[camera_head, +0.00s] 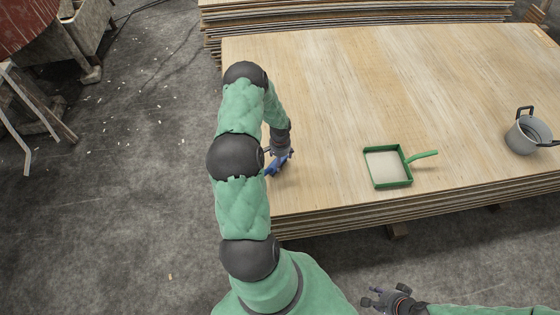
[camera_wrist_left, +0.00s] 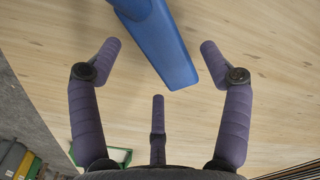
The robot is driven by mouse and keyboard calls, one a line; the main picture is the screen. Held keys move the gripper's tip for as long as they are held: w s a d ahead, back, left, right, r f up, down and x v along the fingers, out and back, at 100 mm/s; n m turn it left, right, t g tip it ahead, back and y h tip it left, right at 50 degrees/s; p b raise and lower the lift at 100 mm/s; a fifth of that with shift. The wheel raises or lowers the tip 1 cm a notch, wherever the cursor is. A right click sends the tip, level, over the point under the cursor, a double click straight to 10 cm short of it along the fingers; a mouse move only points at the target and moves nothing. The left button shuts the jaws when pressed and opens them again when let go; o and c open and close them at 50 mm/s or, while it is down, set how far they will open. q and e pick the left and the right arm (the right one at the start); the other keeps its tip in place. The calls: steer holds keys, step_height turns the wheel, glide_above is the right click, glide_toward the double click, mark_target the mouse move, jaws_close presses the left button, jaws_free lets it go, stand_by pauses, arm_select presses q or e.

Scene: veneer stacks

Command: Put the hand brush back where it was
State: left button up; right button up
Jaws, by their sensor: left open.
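The blue hand brush (camera_head: 277,166) is on the veneer stack near its left front corner, partly hidden by my left arm in the head view. In the left wrist view the blue brush (camera_wrist_left: 166,45) comes in from the top, its end between the spread fingers. My left gripper (camera_wrist_left: 158,50) is open, with a gap on each side of the brush. In the head view my left gripper (camera_head: 282,155) is right at the brush. My right gripper (camera_head: 378,296) is empty in front of the stack, its fingers apart.
A green dustpan (camera_head: 367,169) lies on the veneer stack (camera_head: 330,80), right of my left gripper. A grey pot (camera_head: 525,136) stands farther right. Another stack (camera_head: 350,12) is behind. The veneer between is bare. Bins (camera_wrist_left: 15,160) show at the lower left of the wrist view.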

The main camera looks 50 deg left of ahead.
arm_select(q)
step_height(320, 180, up, 8)
steer(key=p, duration=0.2)
steer(key=shift+r+p, duration=0.25)
steer(key=shift+p, duration=0.15)
steer(key=w+d+f+t+h, duration=0.1)
steer(key=w+d+f, duration=0.1)
steer(key=d, duration=0.9)
steer(key=w+d+f+h, duration=0.1)
steer(key=d+h, duration=0.1)
steer(key=d, duration=1)
steer(key=s+d, duration=0.5)
steer(key=d, duration=0.4)
steer(key=s+d+h, duration=0.1)
steer(key=s+d, duration=0.4)
steer(key=d, duration=0.5)
steer(key=shift+r+m+g, duration=0.3)
steer(key=shift+r+m, duration=0.05)
steer(key=shift+m, duration=0.05)
